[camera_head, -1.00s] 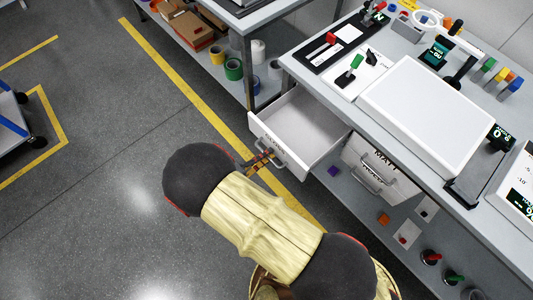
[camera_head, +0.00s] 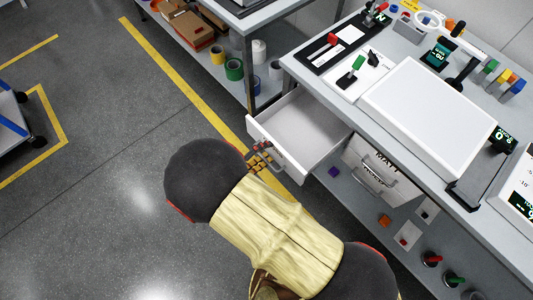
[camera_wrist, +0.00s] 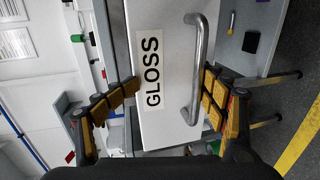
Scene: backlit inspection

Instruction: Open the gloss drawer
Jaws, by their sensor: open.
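The gloss drawer (camera_head: 300,124) stands pulled out from under the bench in the head view, and its inside looks empty. In the wrist view its white front (camera_wrist: 160,120) carries the label GLOSS and a grey bar handle (camera_wrist: 201,62). My gripper (camera_head: 259,160) is at the drawer's front in the head view, partly hidden by my arm. In the wrist view my gripper (camera_wrist: 170,82) is open, with one finger over the front's left side and the other just right of the handle. I cannot tell whether a finger touches the handle.
The MATT drawer (camera_head: 380,172) is beside it on the right, apparently shut. The bench top (camera_head: 330,82) holds a white panel (camera_head: 428,104), switches and small displays. A lower shelf (camera_head: 395,222) holds small items. The floor (camera_head: 110,150) left of the drawer is clear.

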